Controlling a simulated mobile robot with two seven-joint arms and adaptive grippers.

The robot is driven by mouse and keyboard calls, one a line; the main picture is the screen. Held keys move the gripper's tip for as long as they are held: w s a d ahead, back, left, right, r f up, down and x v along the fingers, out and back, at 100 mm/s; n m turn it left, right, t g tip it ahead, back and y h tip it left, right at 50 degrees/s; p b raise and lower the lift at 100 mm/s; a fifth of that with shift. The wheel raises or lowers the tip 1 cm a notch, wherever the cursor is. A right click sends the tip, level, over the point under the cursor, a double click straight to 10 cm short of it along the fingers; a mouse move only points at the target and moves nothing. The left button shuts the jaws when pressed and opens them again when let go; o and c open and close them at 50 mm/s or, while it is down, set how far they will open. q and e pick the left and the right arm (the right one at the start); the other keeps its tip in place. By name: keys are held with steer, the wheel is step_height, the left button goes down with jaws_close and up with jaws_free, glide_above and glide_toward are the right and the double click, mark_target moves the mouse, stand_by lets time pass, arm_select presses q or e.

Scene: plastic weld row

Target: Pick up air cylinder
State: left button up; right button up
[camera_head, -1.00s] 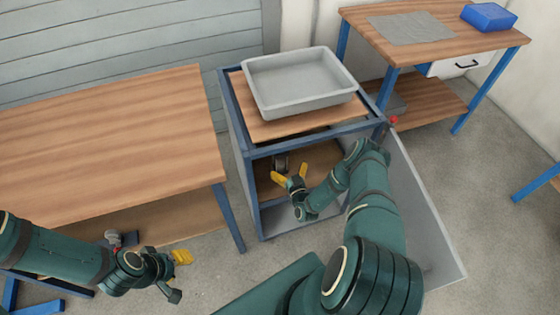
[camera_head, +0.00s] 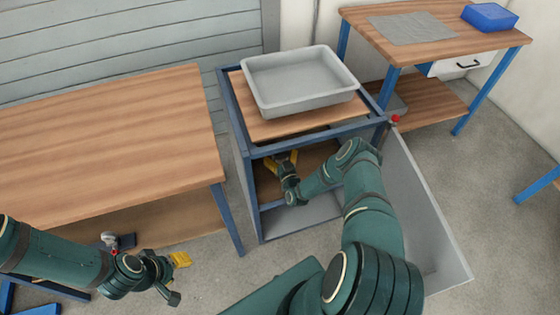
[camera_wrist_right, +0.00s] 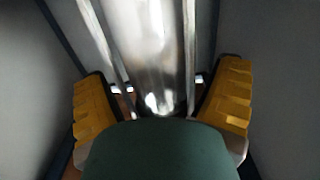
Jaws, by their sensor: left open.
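The air cylinder (camera_wrist_right: 150,50) is a shiny metal body in the right wrist view, running from the top edge down between the yellow fingers. My right gripper (camera_wrist_right: 165,105) is open, with a finger on either side of the cylinder; small gaps seem to show beside it. In the head view this gripper (camera_head: 284,162) reaches into the open blue-framed cabinet (camera_head: 245,180); the cylinder there is mostly hidden by the gripper and shadow. My left gripper (camera_head: 176,277) is open and empty, low at the left, near the front of the wooden workbench.
A grey tray (camera_head: 300,105) sits on the cabinet top. The cabinet door (camera_head: 425,215) stands open at the right, close to my right arm. The wooden workbench (camera_head: 100,130) is left of the cabinet. A second table (camera_head: 450,42) with a blue box (camera_head: 489,16) stands back right.

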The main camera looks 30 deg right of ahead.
steer(key=c, duration=0.9)
steer(key=shift+r, duration=0.15)
